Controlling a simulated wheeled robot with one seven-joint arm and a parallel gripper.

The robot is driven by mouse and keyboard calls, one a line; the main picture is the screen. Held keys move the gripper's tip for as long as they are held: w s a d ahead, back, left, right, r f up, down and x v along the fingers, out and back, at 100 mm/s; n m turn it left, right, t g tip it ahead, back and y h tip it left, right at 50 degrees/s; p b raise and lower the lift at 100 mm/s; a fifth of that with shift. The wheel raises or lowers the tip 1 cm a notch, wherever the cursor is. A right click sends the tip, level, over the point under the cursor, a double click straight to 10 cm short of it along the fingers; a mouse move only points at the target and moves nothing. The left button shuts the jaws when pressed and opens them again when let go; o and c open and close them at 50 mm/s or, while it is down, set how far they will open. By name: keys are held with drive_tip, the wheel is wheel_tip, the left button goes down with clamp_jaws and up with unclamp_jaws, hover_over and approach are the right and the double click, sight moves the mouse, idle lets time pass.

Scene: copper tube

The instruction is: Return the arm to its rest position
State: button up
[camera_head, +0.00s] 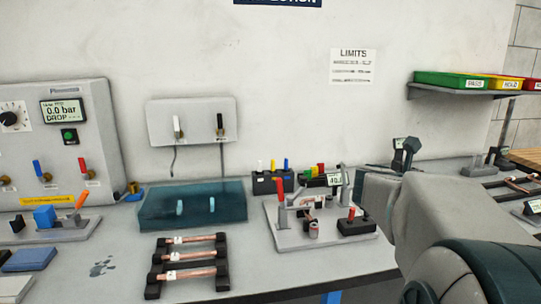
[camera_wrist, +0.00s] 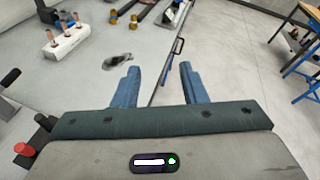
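My gripper (camera_wrist: 160,68) shows in the wrist view with two blue fingers held well apart and nothing between them. It is above the bench's edge, with grey bench top to the left and floor to the right. My arm fills the lower right of the head view. My fingers cannot be made out there. Three copper tubes (camera_head: 190,257) lie across black supports at the front of the bench (camera_head: 110,285), apart from my arm.
A grey fixture plate (camera_head: 290,238) with red-handled clamps stands left of my arm. A teal tray (camera_head: 160,213) and a gauge panel (camera_head: 90,120) are further left. A shelf with coloured bins (camera_head: 450,80) hangs at upper right. Floor (camera_wrist: 235,50) lies open beyond the bench edge.

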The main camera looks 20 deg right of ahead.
drive_tip(key=w+a+r+n+t+y+p, duration=0.3)
drive_tip(key=w+a+n+t+y, duration=0.3)
drive_tip(key=w+a+n+t, duration=0.85)
drive_tip(key=s+a+f+n+g+y+p, duration=0.1)
drive_tip(key=a+n+g+y, duration=0.15)
drive_tip(key=a+n, duration=0.35)
drive_tip(key=s+a+f+n+g+y, duration=0.1)
drive_tip(key=a+f+n+y, duration=0.15)
drive_tip(key=a+n, duration=0.4)
drive_tip(key=s+a+f+n+g+y+p, duration=0.3)
drive_tip(key=s+a+f+n+g+y, duration=0.25)
drive_tip(key=s+a+n, duration=0.55)
drive_tip(key=s+d+f+n+g+h+p, duration=0.1)
drive_tip(key=s+f+n+g, duration=0.3)
drive_tip(key=s+n, duration=0.4)
drive_tip(key=d+f+n+h, duration=0.1)
drive_tip(key=n, duration=0.2)
drive_tip(key=shift+s+f+g, duration=0.2)
drive_tip(key=shift+s+g, duration=0.1)
drive_tip(key=shift+g, duration=0.05)
drive_tip(key=shift+a, duration=0.1)
drive_tip(key=shift+c, duration=0.3)
